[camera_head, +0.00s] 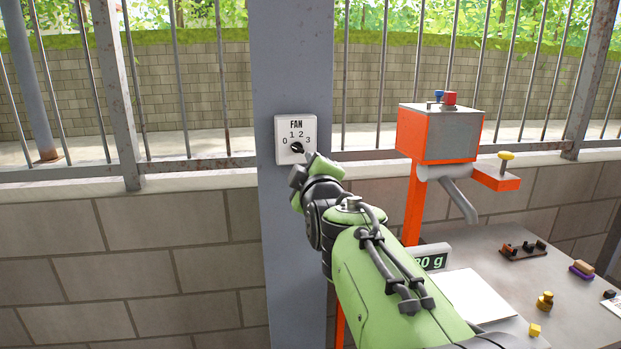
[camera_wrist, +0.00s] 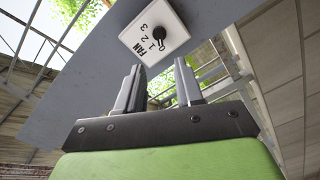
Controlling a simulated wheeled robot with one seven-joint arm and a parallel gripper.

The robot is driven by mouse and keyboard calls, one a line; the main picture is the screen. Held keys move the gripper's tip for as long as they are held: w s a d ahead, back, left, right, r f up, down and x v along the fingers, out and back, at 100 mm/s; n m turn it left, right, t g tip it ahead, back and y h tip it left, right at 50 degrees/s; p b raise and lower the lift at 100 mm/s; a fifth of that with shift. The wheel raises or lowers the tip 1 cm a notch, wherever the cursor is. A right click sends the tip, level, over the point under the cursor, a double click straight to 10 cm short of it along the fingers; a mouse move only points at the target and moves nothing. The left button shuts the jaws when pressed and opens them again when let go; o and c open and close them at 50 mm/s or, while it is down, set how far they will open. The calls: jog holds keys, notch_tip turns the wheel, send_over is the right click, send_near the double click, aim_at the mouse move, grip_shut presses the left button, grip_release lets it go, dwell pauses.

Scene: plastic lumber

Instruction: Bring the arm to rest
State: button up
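My gripper (camera_head: 303,172) is raised just in front of and below a white fan switch plate (camera_head: 284,155) on a grey post (camera_head: 262,220). The plate reads FAN with 0, 1, 2 and 3 around a dark round knob (camera_head: 297,147); I cannot tell surely which number it points to. In the wrist view my gripper's two fingers (camera_wrist: 159,67) stand apart with nothing between them. The switch plate (camera_wrist: 171,47) and its knob (camera_wrist: 158,34) lie beyond the fingertips, apart from them. My green arm reaches up from the lower right in the head view.
A grey worktop (camera_head: 500,257) at the right holds a scale display (camera_head: 432,261), a white plate (camera_head: 470,295), brass weights (camera_head: 545,301) and small blocks. An orange and grey machine (camera_head: 437,135) stands behind it. A brick wall (camera_head: 130,255) and barred fence are behind; the left side is clear.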

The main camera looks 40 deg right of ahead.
jog(key=shift+v, duration=1.55)
jog(key=shift+a, duration=0.1)
